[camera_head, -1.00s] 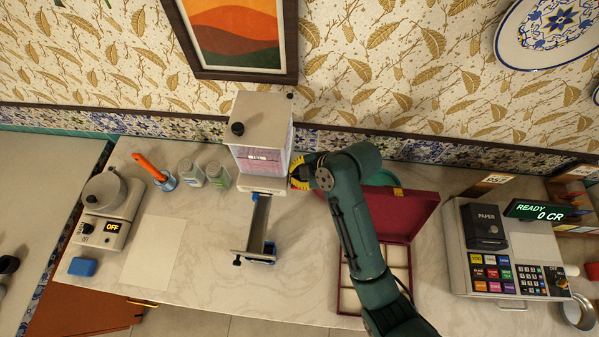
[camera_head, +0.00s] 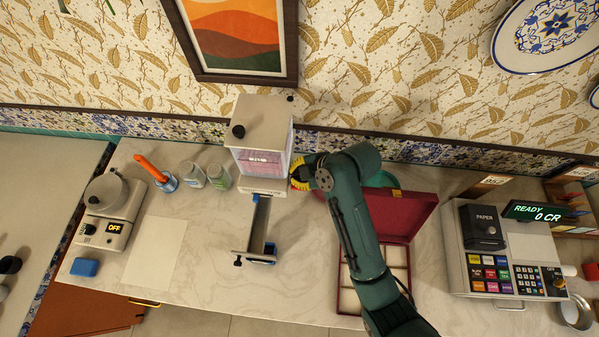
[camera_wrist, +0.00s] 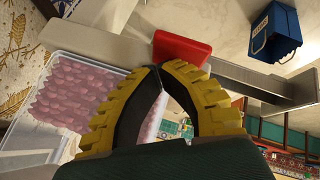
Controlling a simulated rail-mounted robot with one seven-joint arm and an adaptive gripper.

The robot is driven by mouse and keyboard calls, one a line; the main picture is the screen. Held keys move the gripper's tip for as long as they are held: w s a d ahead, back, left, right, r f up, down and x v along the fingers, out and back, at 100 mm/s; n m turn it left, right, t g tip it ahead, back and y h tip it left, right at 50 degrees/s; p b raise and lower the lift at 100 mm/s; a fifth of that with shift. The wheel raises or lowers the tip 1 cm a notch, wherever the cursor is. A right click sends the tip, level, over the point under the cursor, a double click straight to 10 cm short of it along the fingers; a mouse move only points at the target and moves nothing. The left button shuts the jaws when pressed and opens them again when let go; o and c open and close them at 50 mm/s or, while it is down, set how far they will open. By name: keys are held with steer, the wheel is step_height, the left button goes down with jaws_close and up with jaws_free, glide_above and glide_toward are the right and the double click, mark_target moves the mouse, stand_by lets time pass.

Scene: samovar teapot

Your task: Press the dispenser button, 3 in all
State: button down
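The dispenser (camera_head: 258,136) is a pale box with a clear front and pink contents, standing against the wall with a metal chute (camera_head: 262,217) running forward from it. Its red button (camera_wrist: 182,47) shows in the wrist view, just beyond my fingertips; the pink-filled clear box (camera_wrist: 75,95) is to the left. My gripper (camera_wrist: 160,68) has yellow ribbed fingers that meet at the tips, with nothing between them. The tips overlap the button's lower edge in the picture; I cannot tell whether they touch it. In the head view my gripper (camera_head: 299,174) is at the dispenser's right side.
A blue container (camera_wrist: 276,32) sits by the chute's end. An open dark red case (camera_head: 405,215) lies right, partly behind my arm. A register (camera_head: 500,250) stands farther right. Jars (camera_head: 219,176), a blue holder with an orange-handled tool (camera_head: 152,170) and a scale-like device (camera_head: 108,212) stand left.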

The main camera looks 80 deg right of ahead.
mark_target(286, 156)
steer(key=shift+r+p, duration=0.8)
steer(key=shift+r, duration=0.25)
steer(key=shift+r, duration=0.1)
step_height(286, 156, up, 5)
steer(key=p, duration=0.4)
steer(key=shift+p, duration=0.4)
steer(key=c, duration=1.8)
jaws_free()
steer(key=r+p, duration=0.2)
steer(key=r+t+p, duration=0.1)
steer(key=shift+s+a+r+p, duration=0.15)
steer(key=shift+s+p, duration=0.1)
steer(key=shift+p, duration=0.15)
jaws_close()
steer(key=shift+r+t+p, duration=0.35)
steer(key=shift+t, duration=0.05)
steer(key=shift+f, duration=0.1)
steer(key=shift+f, duration=0.15)
